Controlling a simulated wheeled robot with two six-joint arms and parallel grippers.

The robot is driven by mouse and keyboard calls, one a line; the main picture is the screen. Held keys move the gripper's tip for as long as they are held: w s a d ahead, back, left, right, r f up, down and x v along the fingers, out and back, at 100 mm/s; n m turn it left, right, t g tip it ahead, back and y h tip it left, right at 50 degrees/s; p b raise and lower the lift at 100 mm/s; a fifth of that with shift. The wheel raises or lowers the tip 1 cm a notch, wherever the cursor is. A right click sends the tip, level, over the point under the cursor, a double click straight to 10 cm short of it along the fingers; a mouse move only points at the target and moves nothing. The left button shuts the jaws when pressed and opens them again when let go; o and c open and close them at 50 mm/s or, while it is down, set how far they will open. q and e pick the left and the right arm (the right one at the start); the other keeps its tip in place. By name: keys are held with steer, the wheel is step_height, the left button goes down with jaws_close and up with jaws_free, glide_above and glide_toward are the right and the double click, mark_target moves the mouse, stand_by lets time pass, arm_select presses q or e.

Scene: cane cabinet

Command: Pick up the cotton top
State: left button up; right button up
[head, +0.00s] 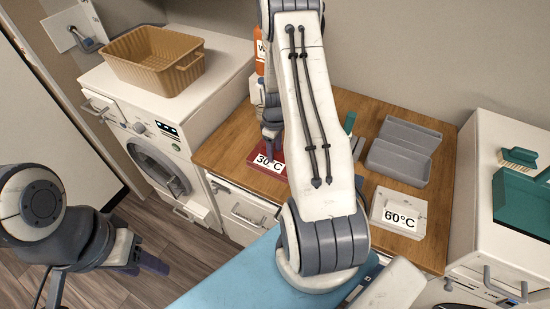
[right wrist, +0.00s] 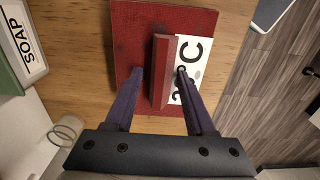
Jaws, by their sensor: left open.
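I cannot make out a cotton top in either view. My left gripper (head: 150,265) is low at the left over the floor, open, with nothing seen in it. My right gripper (head: 270,135) points down at a red plate (head: 262,158) with a white "30°C" label on the wooden worktop. In the right wrist view the red plate (right wrist: 135,20) has a raised red bar (right wrist: 163,75). The fingers of my right gripper (right wrist: 160,72) are apart on either side of this bar, with a visible gap at the left finger.
A tan basket (head: 150,62) stands on the washing machine (head: 165,165). The wooden worktop (head: 225,150) also holds a grey open box (head: 400,150) and a white "60°C" plate (head: 398,212). A teal tub (head: 520,200) is at the right. A blue surface (head: 235,285) lies in front.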

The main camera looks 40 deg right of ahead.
jaws_close()
stand_by(1.3)
